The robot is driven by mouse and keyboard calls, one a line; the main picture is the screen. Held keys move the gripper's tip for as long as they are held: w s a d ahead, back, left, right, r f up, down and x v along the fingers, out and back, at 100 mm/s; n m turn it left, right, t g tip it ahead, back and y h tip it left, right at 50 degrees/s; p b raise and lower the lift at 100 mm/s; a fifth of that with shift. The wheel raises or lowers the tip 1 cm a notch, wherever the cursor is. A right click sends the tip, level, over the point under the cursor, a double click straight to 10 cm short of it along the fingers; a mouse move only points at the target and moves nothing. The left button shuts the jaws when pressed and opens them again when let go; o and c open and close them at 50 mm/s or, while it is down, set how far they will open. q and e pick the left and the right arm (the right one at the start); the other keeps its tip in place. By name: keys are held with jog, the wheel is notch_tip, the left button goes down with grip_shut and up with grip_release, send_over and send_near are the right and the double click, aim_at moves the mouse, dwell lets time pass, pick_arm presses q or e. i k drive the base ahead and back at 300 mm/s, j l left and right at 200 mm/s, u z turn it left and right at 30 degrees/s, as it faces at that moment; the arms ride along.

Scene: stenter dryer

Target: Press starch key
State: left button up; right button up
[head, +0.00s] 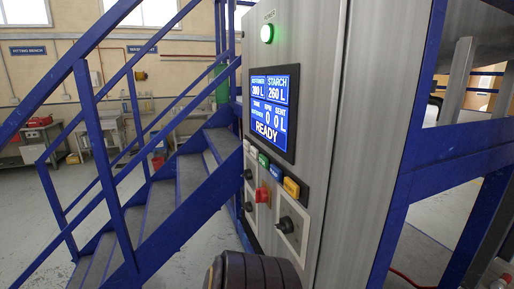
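A grey control cabinet (352,120) stands close in front, slightly right of centre. Its lit blue screen (270,110) shows a softener amount, "STARCH 260 L", zero readings and "READY". Below the screen is a slanting row of coloured keys: a pale key (247,146), a green key (263,160), a blue key (275,170) and a yellow key (291,187). Their labels are too small to read, so I cannot tell which is the starch key. Neither of my grippers is in view. A dark ribbed rounded part at the bottom centre looks like part of my arm.
A red knob (262,194) and a black knob (286,224) sit below the keys. A green lamp (267,34) glows above the screen. Blue-railed stairs (180,200) rise close on the left; a blue frame (408,180) stands right. Benches (40,142) are far back.

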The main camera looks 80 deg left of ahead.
aim_at(255, 152)
jog(key=k+j+u, duration=0.2)
jog(key=u, duration=0.3)
jog(key=k+j+u, duration=0.1)
jog(key=j+u, duration=0.4)
jog(key=k+j+u, duration=0.1)
jog(key=j+u, duration=0.15)
jog(key=u, duration=0.25)
jog(key=j+u, duration=0.5)
jog(key=l, duration=0.1)
